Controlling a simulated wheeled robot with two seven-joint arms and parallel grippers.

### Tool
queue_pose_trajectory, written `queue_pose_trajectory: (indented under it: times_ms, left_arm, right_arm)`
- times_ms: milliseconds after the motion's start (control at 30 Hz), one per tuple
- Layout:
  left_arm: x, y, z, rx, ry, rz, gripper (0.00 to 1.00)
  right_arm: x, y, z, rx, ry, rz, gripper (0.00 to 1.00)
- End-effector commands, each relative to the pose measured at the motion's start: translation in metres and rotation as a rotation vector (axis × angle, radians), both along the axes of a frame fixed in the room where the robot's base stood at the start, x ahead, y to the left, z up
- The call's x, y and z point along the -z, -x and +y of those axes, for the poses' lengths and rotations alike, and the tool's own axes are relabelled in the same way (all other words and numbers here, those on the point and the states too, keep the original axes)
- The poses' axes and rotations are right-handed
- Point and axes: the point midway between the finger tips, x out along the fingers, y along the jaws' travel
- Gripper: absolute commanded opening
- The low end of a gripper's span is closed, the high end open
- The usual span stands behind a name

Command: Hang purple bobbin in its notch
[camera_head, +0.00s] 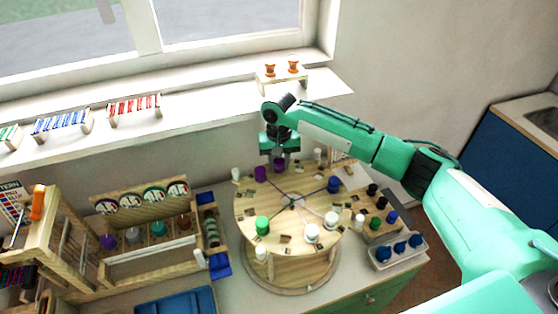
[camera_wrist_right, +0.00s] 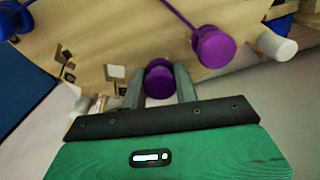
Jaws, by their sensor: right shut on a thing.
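My right gripper (camera_head: 279,158) reaches down over the far edge of the round wooden board (camera_head: 246,208). It is shut on a purple bobbin (camera_head: 279,165), which shows between the two grey fingers in the right wrist view (camera_wrist_right: 159,80). The held bobbin is at the board's rim; I cannot tell whether it touches the board. Another purple bobbin (camera_head: 260,174) is on the board just left of it, with a purple thread running from it in the wrist view (camera_wrist_right: 213,48). Small square notches or marks (camera_wrist_right: 115,72) show near the rim. My left gripper is not in view.
White (camera_head: 331,220), green (camera_head: 262,226) and blue (camera_head: 334,184) bobbins stand around the board. White pegs (camera_head: 236,174) line its rim. A tray of blue bobbins (camera_head: 398,252) is at right, and a wooden rack with jars (camera_head: 150,255) at left. The windowsill (camera_head: 210,85) lies behind.

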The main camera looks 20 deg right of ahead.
Motion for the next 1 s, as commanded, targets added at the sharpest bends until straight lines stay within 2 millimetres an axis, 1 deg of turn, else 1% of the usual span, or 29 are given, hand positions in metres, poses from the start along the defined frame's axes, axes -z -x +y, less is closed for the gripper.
queue_pose_trajectory:
  times_ms: [167, 200, 267, 300, 667, 767, 833, 1000]
  left_arm:
    - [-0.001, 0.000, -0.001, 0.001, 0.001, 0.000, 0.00]
    - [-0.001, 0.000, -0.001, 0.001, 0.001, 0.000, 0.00]
    - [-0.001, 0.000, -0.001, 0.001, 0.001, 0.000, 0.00]
    - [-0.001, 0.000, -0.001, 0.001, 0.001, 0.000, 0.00]
    - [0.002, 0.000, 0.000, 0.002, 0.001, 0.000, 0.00]
    - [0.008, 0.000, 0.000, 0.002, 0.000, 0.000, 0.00]
    - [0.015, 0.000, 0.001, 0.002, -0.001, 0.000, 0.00]
    - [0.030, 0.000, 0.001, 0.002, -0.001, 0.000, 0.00]
  right_arm:
    - [0.001, 0.000, 0.000, 0.000, 0.000, 0.000, 0.07]
    - [0.002, 0.000, 0.000, 0.000, 0.000, 0.000, 0.32]
    - [0.002, 0.000, 0.000, 0.000, 0.000, 0.000, 0.44]
    - [0.002, 0.000, 0.000, 0.000, 0.000, 0.000, 0.51]
    - [-0.001, 0.000, 0.000, -0.001, -0.001, -0.001, 0.52]
    - [-0.012, -0.001, 0.001, -0.001, -0.003, -0.004, 0.52]
    - [-0.023, -0.001, 0.001, -0.002, -0.002, -0.004, 0.52]
    - [-0.061, -0.001, 0.001, -0.001, -0.002, -0.004, 0.52]
